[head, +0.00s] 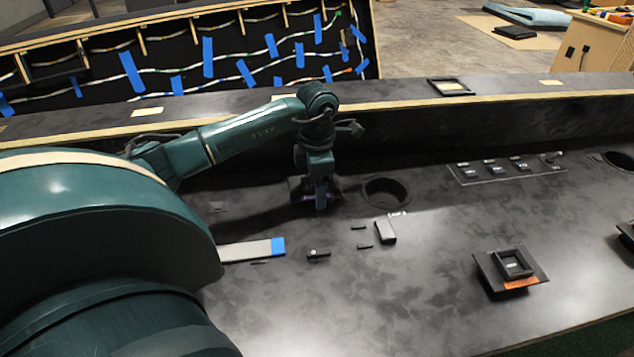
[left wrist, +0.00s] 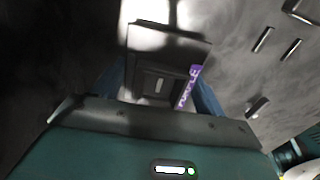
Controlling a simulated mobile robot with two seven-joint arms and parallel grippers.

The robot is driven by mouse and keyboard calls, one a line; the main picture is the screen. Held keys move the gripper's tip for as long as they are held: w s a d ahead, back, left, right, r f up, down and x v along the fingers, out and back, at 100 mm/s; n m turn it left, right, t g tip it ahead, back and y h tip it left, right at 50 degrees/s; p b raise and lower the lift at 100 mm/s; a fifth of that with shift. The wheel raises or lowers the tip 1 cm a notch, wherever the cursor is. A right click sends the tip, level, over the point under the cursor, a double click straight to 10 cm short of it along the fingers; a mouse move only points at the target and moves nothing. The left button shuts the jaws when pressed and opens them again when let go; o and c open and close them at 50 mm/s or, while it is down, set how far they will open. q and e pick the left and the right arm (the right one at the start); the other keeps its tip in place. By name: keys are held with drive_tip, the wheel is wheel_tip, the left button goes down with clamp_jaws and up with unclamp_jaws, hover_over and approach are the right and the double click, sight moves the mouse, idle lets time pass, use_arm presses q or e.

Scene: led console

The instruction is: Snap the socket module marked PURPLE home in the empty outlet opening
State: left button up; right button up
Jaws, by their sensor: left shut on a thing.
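My left gripper (head: 320,196) points down low over the dark console top, left of a round hole. In the left wrist view it is shut on a dark square socket module (left wrist: 157,84) with a purple label reading PURPLE (left wrist: 190,87). The module sits between the blue-sided fingers. In the head view the module is mostly hidden by the gripper, so I cannot tell whether it touches the console. I cannot clearly pick out the empty outlet opening. My right gripper is not in view.
A black square unit with an orange label (head: 513,266) stands at the right. Small dark parts (head: 386,231) and a grey strip with a blue end (head: 250,250) lie nearer. A round hole (head: 388,192) and a switch row (head: 507,168) lie right of the gripper.

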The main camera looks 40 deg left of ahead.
use_arm(q)
drive_tip(key=shift+f, duration=0.4)
idle(0.5)
drive_tip(key=o, duration=0.9)
drive_tip(key=shift+o, duration=1.2)
drive_tip(key=shift+s+f, duration=0.1)
drive_tip(key=shift+d, duration=0.1)
drive_tip(key=shift+f, duration=0.1)
drive_tip(key=shift+s, duration=0.1)
wheel_tip(320, 180, up, 14)
drive_tip(key=shift+w+a+r+p, duration=0.2)
drive_tip(key=shift+w+a+p, duration=0.05)
drive_tip(key=shift+a+p, duration=0.15)
